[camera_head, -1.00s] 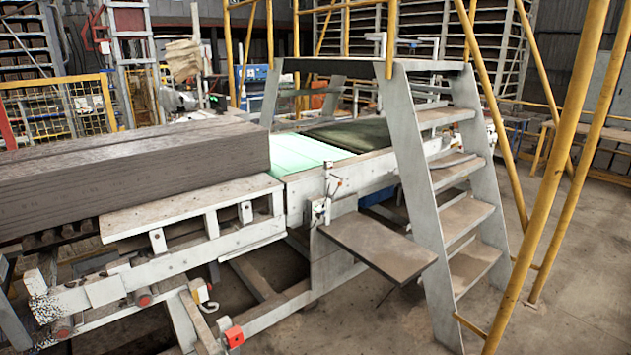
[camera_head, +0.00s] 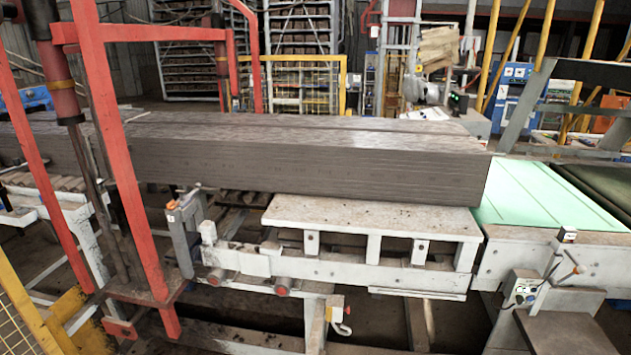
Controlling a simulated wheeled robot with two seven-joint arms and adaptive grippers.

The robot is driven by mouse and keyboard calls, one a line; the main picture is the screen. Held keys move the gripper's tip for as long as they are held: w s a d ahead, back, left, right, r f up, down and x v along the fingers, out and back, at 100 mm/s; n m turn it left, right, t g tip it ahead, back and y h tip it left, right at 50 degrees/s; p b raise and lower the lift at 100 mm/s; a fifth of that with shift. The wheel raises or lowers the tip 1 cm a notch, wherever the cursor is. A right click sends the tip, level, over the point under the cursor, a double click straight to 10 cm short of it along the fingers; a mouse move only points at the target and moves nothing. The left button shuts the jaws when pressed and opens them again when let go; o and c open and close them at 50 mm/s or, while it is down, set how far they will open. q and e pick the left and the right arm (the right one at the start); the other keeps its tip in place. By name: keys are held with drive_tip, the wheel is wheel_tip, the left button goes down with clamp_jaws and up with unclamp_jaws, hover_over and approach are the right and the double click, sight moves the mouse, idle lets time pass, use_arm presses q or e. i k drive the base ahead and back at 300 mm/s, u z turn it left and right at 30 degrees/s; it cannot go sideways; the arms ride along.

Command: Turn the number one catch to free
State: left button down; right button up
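No part is clearly readable as the number one catch. A short grey post (camera_head: 178,235) with an orange-brown top piece and a small pale tag stands at the left end of the white conveyor frame; a mark on the tag is too small to read surely. A small red and yellow fitting with a white hook (camera_head: 338,318) hangs below the frame. Neither of my grippers is in view.
A long stack of grey-brown clay (camera_head: 300,160) lies along the conveyor, left of a pale green belt (camera_head: 535,195). Red uprights (camera_head: 130,180) and a yellow mesh guard (camera_head: 30,310) stand at the left. A brown shelf (camera_head: 560,330) juts out at lower right.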

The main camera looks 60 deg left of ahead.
sight(171, 204)
drive_tip(key=u, duration=1.7)
